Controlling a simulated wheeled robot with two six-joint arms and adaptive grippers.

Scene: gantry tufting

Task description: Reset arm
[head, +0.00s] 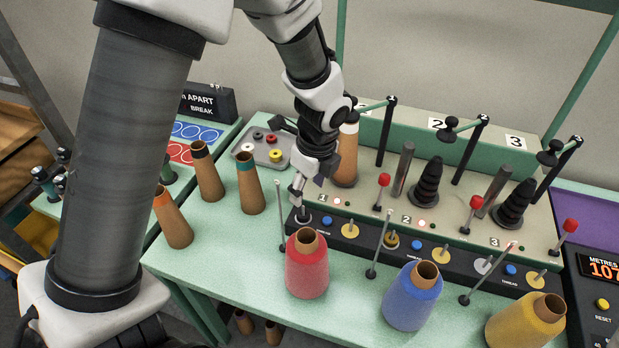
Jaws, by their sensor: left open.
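My left arm comes in from the left and reaches over the green table (220,262). My left gripper (296,190) is open, with its fingers pointing down near the left end of the black front strip (340,236) of the tufting machine. It is just behind the red yarn cone (306,268). I see nothing held between its fingers, though the finger area is small and partly hidden by the wrist. A brown cone (346,160) stands right behind the wrist, partly covered by it. My right gripper does not show.
Brown empty cones (207,175) stand at left, near a grey tray (262,150). Thin upright rods (378,245) and red-knobbed levers (382,190) stand around the machine. A meter display (603,268) is at right.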

